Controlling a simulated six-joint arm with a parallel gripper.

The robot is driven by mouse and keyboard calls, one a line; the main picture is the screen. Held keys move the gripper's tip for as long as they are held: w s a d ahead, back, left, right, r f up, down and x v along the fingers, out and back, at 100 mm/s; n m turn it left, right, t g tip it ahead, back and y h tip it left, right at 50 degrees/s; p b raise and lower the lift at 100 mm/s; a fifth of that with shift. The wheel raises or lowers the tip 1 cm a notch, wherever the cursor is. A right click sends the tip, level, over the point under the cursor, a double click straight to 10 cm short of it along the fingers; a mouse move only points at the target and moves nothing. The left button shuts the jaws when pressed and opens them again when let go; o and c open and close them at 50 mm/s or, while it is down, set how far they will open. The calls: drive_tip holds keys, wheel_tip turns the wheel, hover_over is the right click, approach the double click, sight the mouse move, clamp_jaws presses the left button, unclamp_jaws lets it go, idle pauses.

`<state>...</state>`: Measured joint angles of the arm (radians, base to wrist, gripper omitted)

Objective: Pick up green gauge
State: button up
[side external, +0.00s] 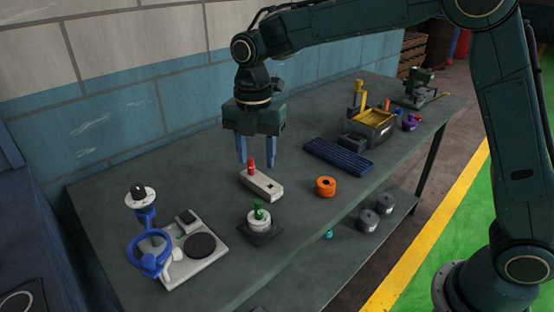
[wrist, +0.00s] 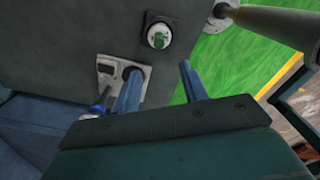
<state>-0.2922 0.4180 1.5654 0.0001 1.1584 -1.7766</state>
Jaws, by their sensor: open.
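The green gauge (side external: 259,211) is a small green piece standing in a white round holder on a dark square plate, near the front edge of the bench. In the wrist view the green gauge (wrist: 159,40) shows beyond the fingertips, in its pale ring. My gripper (side external: 256,164) points down with its two blue fingers apart and nothing held. In the side view it hangs above and behind the gauge, near a red peg (side external: 250,164) on a pale block. In the wrist view my gripper (wrist: 160,68) has clear space between its fingers.
A white base with a blue stand (side external: 150,245) is at the left. The pale block (side external: 262,186) lies behind the gauge. An orange ring (side external: 326,187), a dark blue ribbed tray (side external: 338,157) and a yellow-trimmed box (side external: 370,128) are to the right. Bare bench (side external: 185,195) lies at back left.

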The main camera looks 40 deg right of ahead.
sight(258, 200)
drive_tip(key=shift+f, duration=4.3)
drive_tip(key=shift+f, duration=0.15)
drive_tip(key=shift+w+f, duration=0.1)
drive_tip(key=shift+f, duration=2.35)
drive_tip(key=shift+c, duration=0.4)
clamp_jaws()
